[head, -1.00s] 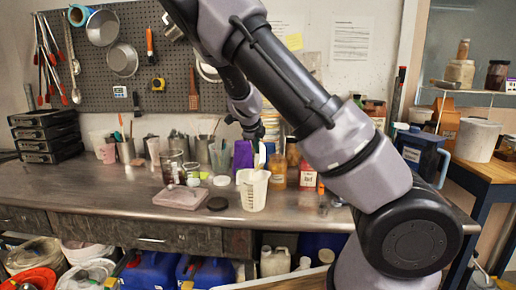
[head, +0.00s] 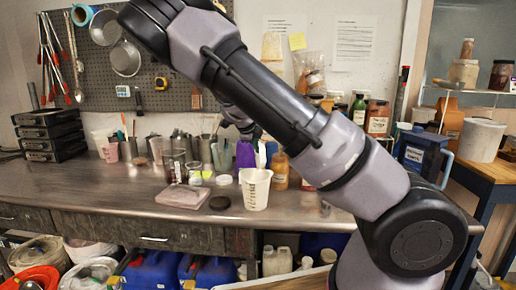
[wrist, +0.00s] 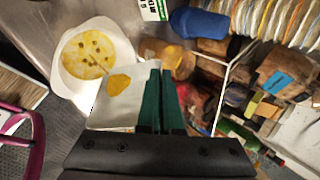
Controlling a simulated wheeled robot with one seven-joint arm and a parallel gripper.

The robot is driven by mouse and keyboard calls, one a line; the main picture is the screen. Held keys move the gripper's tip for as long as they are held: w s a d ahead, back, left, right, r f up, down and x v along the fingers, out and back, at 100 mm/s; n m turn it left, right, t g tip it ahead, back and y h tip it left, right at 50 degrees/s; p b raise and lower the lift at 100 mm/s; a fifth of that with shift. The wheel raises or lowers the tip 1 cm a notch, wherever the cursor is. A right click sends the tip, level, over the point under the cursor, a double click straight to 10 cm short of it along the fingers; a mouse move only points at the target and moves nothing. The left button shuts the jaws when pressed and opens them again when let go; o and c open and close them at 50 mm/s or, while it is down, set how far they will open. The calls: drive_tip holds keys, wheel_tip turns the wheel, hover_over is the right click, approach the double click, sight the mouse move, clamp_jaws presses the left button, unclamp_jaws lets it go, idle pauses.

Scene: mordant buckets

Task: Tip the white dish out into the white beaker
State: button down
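The white beaker (head: 256,192) stands upright on the steel bench, left of my arm in the head view. In the wrist view the beaker (wrist: 67,78) is seen from above, with yellow matter and darker specks inside. My gripper (wrist: 160,98) has its two green fingers close together at the right edge of the white dish (wrist: 101,117). The dish is beside the beaker, with a yellow patch on it. A thin yellow streak shows between the patch and the beaker's contents. The fingertips are hard to make out in the head view.
Jars and bottles (head: 280,170) stand close behind and right of the beaker. A dark disc (head: 219,203), a pinkish slab (head: 182,196) and glass beakers (head: 174,165) are to its left. The bench's left front is clear.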

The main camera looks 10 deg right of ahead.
drive_tip(key=shift+a, duration=0.1)
idle(0.4)
drive_tip(key=shift+a+n+h, duration=0.3)
drive_tip(key=shift+a+h, duration=0.05)
drive_tip(key=shift+h, duration=0.25)
idle(0.3)
drive_tip(key=shift+w+a+f+h, duration=0.1)
drive_tip(key=shift+a+h, duration=0.4)
drive_tip(key=shift+h, duration=0.1)
idle(0.4)
drive_tip(key=shift+a+f+n+h, duration=0.1)
drive_tip(key=shift+a+n+h, duration=0.35)
drive_tip(key=shift+h, duration=0.15)
idle(0.4)
